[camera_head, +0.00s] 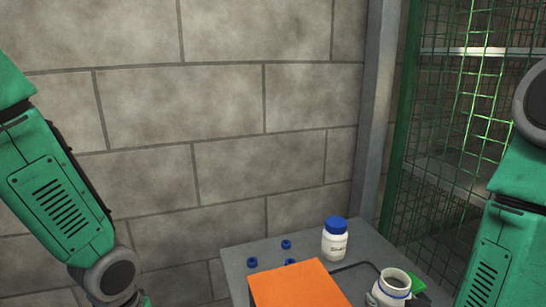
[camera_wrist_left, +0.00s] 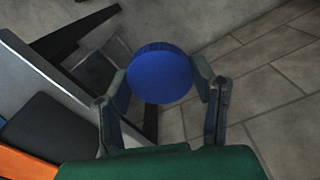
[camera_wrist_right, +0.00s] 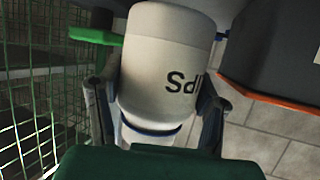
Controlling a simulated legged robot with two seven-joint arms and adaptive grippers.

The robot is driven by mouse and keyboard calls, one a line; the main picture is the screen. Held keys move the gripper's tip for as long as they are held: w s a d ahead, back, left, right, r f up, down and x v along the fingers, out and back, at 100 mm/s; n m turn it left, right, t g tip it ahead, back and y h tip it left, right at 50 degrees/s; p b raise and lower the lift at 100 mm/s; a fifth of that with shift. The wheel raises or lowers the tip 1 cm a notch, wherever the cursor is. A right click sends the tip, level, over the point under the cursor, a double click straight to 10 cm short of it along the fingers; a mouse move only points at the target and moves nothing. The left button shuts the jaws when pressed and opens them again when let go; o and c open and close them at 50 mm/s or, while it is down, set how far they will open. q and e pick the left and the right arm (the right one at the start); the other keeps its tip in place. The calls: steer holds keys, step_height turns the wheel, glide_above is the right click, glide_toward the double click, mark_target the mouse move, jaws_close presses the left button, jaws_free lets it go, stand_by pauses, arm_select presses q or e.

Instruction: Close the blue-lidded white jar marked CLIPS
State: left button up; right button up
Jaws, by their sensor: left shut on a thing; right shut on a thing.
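The open white jar (camera_head: 390,287) stands mouth up at the lower right of the head view, without a lid on it. My right gripper (camera_wrist_right: 152,95) is shut on this white jar (camera_wrist_right: 165,65); its label shows upside down in the right wrist view, with the letters IPS readable. My left gripper (camera_wrist_left: 160,75) is shut on a round blue lid (camera_wrist_left: 162,76), held over the floor beside the table in the left wrist view. The left gripper and this lid are outside the head view. Whether the jar touches the table cannot be told.
A second white jar with a blue lid (camera_head: 335,243) stands closed on the grey table (camera_head: 238,257); its label is too small to read. Small blue pieces (camera_head: 286,244) lie nearby. A green mesh cage (camera_head: 440,130) stands right.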

steer(key=shift+s+a, duration=0.1)
steer(key=shift+s, duration=0.05)
arm_select(q)
steer(key=shift+a+f, duration=0.15)
steer(key=shift+a, duration=0.5)
arm_select(e)
steer(key=shift+a+r, duration=0.15)
steer(key=shift+a, duration=0.45)
arm_select(q)
steer(key=shift+d, duration=0.35)
arm_select(e)
steer(key=shift+d, duration=0.35)
arm_select(q)
steer(key=shift+d, duration=0.15)
arm_select(e)
steer(key=shift+w, duration=0.5)
arm_select(q)
steer(key=shift+a, duration=0.3)
arm_select(e)
steer(key=w+a+r+n+g+y, duration=0.1)
steer(key=w+a+n+y, duration=0.3)
steer(key=w, duration=0.3)
steer(key=w+a+r+n+g+y, duration=0.1)
steer(key=w+a+n+g+y, duration=0.1)
steer(key=w+a+n+y, duration=0.2)
steer(key=shift+w+y, duration=0.3)
steer(key=shift+w, duration=1.4)
